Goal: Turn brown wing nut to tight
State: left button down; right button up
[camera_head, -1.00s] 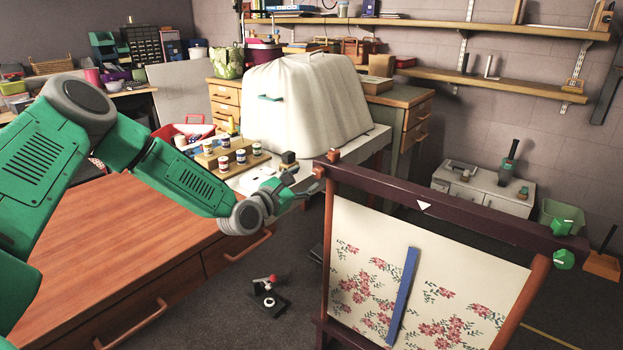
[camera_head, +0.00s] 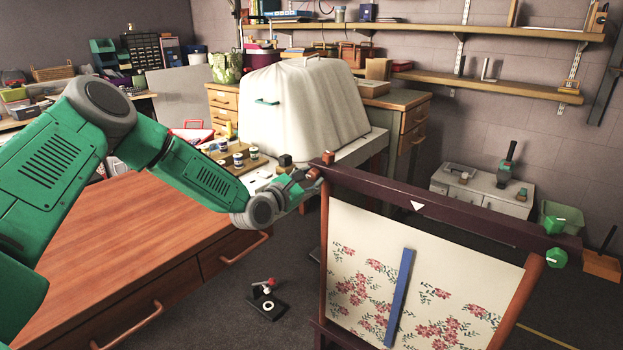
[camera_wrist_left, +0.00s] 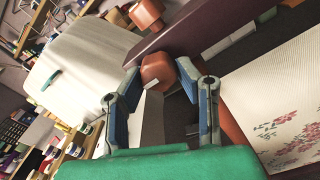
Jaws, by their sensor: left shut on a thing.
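The brown wing nut (camera_head: 313,174) sits on the left end of the dark bar (camera_head: 430,208) of an upright frame. In the left wrist view the brown wing nut (camera_wrist_left: 155,68) is a faceted brown knob with a white mark. My left gripper (camera_head: 304,178) is at the nut. In the wrist view my left gripper (camera_wrist_left: 158,73) has one finger on each side of it, closed on it. A second brown knob (camera_head: 328,157) sits on top of the bar's end, clear of the fingers. My right gripper is not in view.
Floral cloth (camera_head: 440,290) hangs in the frame with a blue strip (camera_head: 400,300) on it. Green knobs (camera_head: 556,258) are at the bar's right end. A wooden table (camera_head: 150,235) lies under my left arm. A white-covered machine (camera_head: 300,105) stands behind.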

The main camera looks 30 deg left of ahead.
pick_arm(q)
jog(key=shift+d+r, duration=0.1)
jog(key=shift+r, duration=0.1)
jog(key=shift+m, duration=0.8)
jog(key=shift+w+m+b, duration=0.1)
jog(key=shift+m+b, duration=0.35)
jog(key=shift+m, duration=0.35)
jog(key=m, duration=0.2)
jog(key=shift+m, duration=0.4)
jog(key=m, duration=0.2)
jog(key=shift+m+b, duration=0.3)
jog(key=m, duration=0.4)
jog(key=shift+d+m, duration=0.1)
jog(key=shift+m, duration=0.2)
jog(key=m, duration=0.5)
jog(key=shift+s+d+f+p, duration=0.15)
jog(key=shift+s+f+p, duration=0.05)
jog(key=shift+p, duration=0.2)
jog(key=m, duration=0.5)
jog(key=shift+f+p, duration=0.1)
jog(key=shift+p, duration=0.25)
jog(key=m, duration=0.4)
jog(key=shift+m+p, duration=0.3)
jog(key=m, duration=0.4)
jog(key=shift+a+m, duration=0.2)
jog(key=shift+m, duration=1.8)
